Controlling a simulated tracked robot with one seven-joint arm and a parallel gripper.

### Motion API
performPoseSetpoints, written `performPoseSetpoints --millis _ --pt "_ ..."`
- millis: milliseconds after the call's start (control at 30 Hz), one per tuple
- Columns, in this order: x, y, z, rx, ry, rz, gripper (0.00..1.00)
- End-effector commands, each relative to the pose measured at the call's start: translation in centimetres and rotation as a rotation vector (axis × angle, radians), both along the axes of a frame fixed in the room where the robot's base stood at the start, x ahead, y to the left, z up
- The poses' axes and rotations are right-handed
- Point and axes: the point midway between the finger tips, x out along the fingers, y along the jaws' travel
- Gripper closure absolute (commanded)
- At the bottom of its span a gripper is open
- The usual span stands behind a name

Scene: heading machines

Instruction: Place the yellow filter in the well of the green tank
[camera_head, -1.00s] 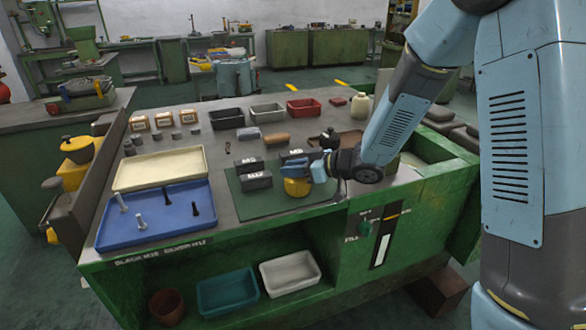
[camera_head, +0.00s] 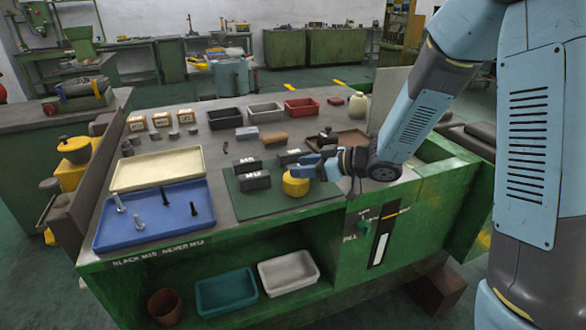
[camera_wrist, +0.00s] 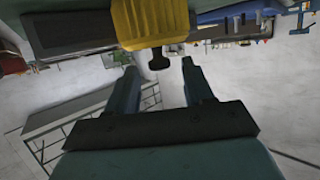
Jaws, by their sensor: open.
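The yellow filter (camera_head: 296,184) stands on the dark green mat (camera_head: 262,207) near the bench's front edge. It also shows at the top of the wrist view (camera_wrist: 150,22). My gripper (camera_head: 312,167) is open just right of the filter, its fingers pointing left. In the wrist view the two open fingers (camera_wrist: 158,68) have a gap between them, with a small dark knob-like shape beyond. The filter lies past the fingertips, not between them. The green tank (camera_head: 362,228) appears to be the bench's right part, with a gauge in front and an open recess (camera_head: 436,150) on top.
Dark labelled blocks (camera_head: 256,181) stand close behind and left of the filter. A brown tray (camera_head: 350,140) and a pale jug (camera_head: 359,104) are behind my gripper. A blue tray (camera_head: 155,222) with bolts and a cream tray (camera_head: 158,168) lie at left.

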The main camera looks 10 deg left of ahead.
Motion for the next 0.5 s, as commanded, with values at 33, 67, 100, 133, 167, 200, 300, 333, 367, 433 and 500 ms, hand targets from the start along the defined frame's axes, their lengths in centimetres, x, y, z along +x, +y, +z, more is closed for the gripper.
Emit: performPoseSetpoints --millis 33,67,100,133,167,200,300,333,367,433,500 --pt "-0.1 -1.1 0.4 -0.001 -0.003 -0.004 0.48" --pt "-0.3 -1.6 0.6 0.0 -0.002 -0.005 0.48" --pt "-0.5 -2.4 0.9 0.0 -0.001 -0.004 0.48" --pt "-0.6 -2.9 1.1 0.001 -0.002 -0.005 0.48" --pt "-0.7 -3.4 1.2 0.001 -0.002 -0.004 0.48" --pt "-0.9 -4.0 1.5 -0.001 -0.003 -0.004 0.48" --pt "-1.2 -5.4 1.9 0.0 -0.001 -0.004 0.48" --pt "-1.3 -5.7 2.0 0.0 0.0 -0.003 0.48" --pt "-1.4 -6.0 2.2 0.0 -0.001 -0.003 0.48" --pt "-1.6 -6.5 2.4 0.0 -0.001 -0.002 0.48" --pt "-1.7 -6.9 2.5 0.0 0.0 -0.001 0.48"
